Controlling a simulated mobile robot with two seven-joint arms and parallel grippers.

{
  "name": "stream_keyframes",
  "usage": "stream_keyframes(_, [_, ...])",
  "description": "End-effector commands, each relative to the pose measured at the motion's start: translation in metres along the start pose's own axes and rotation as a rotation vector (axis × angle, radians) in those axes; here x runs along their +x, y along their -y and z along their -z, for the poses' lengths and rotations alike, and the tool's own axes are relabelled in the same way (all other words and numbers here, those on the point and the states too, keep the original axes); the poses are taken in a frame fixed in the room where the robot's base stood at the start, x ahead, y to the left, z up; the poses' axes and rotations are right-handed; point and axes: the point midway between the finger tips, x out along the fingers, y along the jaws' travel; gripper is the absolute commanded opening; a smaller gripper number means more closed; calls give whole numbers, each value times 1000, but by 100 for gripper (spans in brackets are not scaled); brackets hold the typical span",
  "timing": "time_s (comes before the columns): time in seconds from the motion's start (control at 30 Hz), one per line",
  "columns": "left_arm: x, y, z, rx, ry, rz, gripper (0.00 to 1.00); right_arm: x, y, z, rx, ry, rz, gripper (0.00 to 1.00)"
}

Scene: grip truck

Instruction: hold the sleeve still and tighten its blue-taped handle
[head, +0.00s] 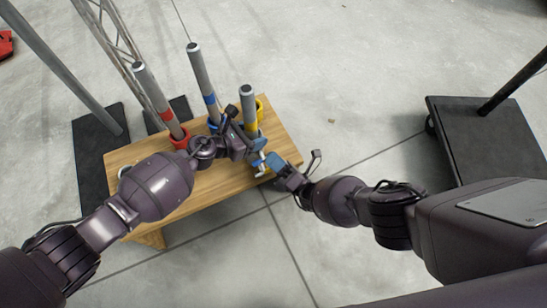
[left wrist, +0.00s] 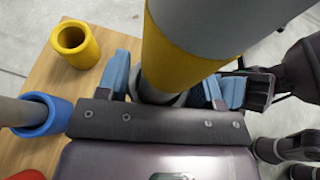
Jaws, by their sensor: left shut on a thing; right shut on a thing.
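A grey pole with a yellow band (head: 250,126) stands at the right end of the wooden bench. In the left wrist view, its yellow band (left wrist: 185,50) rises above a dark grey sleeve (left wrist: 158,97). My left gripper (head: 256,144) is shut on the sleeve; its blue pads lie on either side of it in the left wrist view (left wrist: 175,90). My right gripper (head: 268,163) is low beside the pole at the bench's front right edge, shut on what seems to be the sleeve's handle. The handle and its blue tape are mostly hidden by the blue fingers.
The wooden bench (head: 285,147) also bears a red-banded pole (head: 160,101), a blue-banded pole (head: 203,83) and a yellow cup (left wrist: 75,44). Black base plates (head: 95,150) lie left of it. A black cart (head: 480,140) stands at right. Open floor lies in front.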

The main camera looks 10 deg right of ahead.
Motion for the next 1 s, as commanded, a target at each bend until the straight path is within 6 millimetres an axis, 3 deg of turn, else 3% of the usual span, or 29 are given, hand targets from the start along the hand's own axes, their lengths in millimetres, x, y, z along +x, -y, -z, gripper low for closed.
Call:
stream_keyframes(0.83, [1,3,-1,-4,2,7,17,0,0,0,45,32,-17,0])
stream_keyframes(0.87, [1,3,-1,-4,2,7,17,0,0,0,45,32,-17,23])
stream_keyframes(1.0, [1,3,-1,-4,2,7,17,0,0,0,45,32,-17,44])
